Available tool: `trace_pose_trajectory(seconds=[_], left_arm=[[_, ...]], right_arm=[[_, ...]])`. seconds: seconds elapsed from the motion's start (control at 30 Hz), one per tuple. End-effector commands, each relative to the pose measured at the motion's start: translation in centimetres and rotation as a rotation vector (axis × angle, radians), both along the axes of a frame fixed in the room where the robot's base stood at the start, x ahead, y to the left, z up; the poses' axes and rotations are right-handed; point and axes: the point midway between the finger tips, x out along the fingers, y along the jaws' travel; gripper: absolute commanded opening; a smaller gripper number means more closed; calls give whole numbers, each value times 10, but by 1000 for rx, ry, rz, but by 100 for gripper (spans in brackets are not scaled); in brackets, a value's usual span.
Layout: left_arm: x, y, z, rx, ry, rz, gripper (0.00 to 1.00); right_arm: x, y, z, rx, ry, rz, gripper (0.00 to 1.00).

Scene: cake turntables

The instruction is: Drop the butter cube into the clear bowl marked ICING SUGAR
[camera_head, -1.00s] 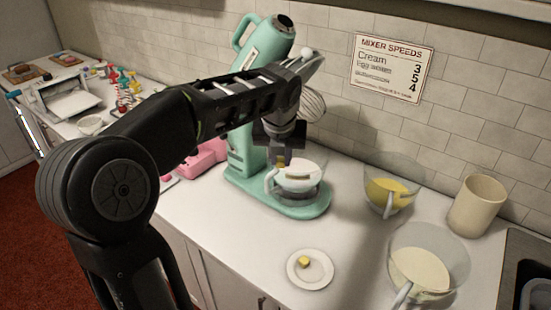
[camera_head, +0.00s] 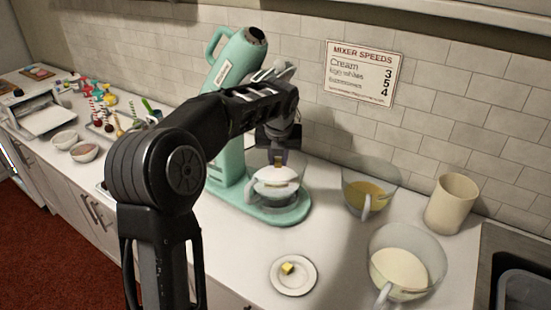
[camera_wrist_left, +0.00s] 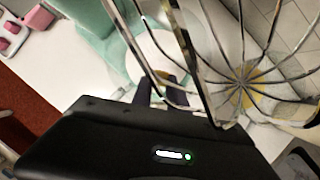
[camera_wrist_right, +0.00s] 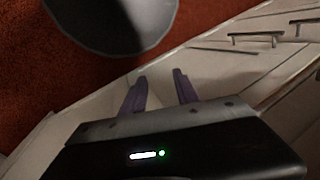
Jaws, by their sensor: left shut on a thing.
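A yellow butter cube (camera_head: 287,268) sits on a white plate (camera_head: 293,287) at the counter's front. My left gripper (camera_head: 279,158) is over the clear bowl (camera_head: 275,187) with white contents on the teal mixer's base. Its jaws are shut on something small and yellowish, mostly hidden. Two more clear bowls stand to the right: one with yellow contents (camera_head: 369,192) and one with cream-coloured contents (camera_head: 400,268). I cannot read an ICING SUGAR mark on any bowl. My right gripper (camera_wrist_right: 160,88) shows in its wrist view, fingers apart and empty.
The teal mixer (camera_head: 232,62) stands with its head tilted up. Its wire whisk (camera_wrist_left: 238,88) hangs close to my left wrist camera. A beige canister (camera_head: 452,204) stands at the right by the dark sink (camera_head: 500,262). White counter is clear around the plate.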

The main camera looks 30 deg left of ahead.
Motion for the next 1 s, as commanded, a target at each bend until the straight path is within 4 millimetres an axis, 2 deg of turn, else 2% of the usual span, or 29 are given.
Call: trace_pose_trajectory(seconds=[0.2, 0.23, 0.5, 0.8, 1.0], left_arm=[[0, 0, 0, 0, 0, 0, 0], [0, 0, 0, 0, 0, 0, 22], [0, 0, 0, 0, 0, 0, 44], [0, 0, 1, -1, 0, 0, 45], [-7, -5, 10, -1, -2, -2, 45]], right_arm=[[0, 0, 0, 0, 0, 0, 36], [0, 0, 0, 0, 0, 0, 36], [0, 0, 0, 0, 0, 0, 36], [0, 0, -1, 0, 0, 0, 36], [0, 1, -12, 2, -4, 0, 36]])
